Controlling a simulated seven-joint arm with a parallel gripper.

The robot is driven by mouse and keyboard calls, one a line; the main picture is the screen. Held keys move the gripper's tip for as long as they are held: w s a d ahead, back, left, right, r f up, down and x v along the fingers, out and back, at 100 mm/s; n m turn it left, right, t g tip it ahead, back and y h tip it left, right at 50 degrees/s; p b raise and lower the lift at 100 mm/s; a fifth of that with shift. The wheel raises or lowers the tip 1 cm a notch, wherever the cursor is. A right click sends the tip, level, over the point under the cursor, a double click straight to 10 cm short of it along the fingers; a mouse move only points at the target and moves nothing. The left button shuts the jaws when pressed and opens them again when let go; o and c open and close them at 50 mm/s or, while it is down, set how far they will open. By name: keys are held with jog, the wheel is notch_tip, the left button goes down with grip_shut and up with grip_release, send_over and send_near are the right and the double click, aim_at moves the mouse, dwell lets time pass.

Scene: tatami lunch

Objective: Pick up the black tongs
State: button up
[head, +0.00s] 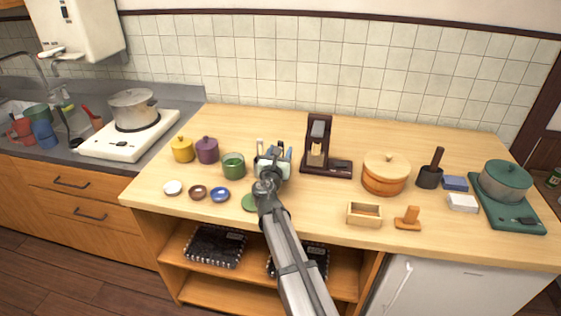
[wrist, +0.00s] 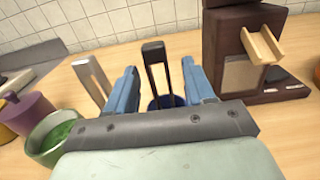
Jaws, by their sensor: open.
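The black tongs (wrist: 154,62) stand upright in the wrist view, handle end up, with their lower end in a dark blue holder (wrist: 166,101) that is mostly hidden behind my gripper. My gripper (wrist: 160,68) is open, with one blue finger on each side of the tongs. I see space between the tongs and each finger, and no contact. A pale grey pair of tongs (wrist: 92,80) stands outside the left finger. In the head view my gripper (head: 274,154) is over the counter, and the black tongs cannot be made out clearly there.
A green cup (head: 233,165) and a purple pot (head: 207,150) stand left of my gripper. A dark brown stand (head: 318,145) rises close on the right. Small bowls, including a blue one (head: 220,194), lie near the front edge. The counter behind is clear.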

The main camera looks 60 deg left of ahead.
jog(key=shift+w+a, duration=0.35)
jog(key=shift+c, duration=0.2)
grip_shut()
jog(key=shift+r, duration=0.15)
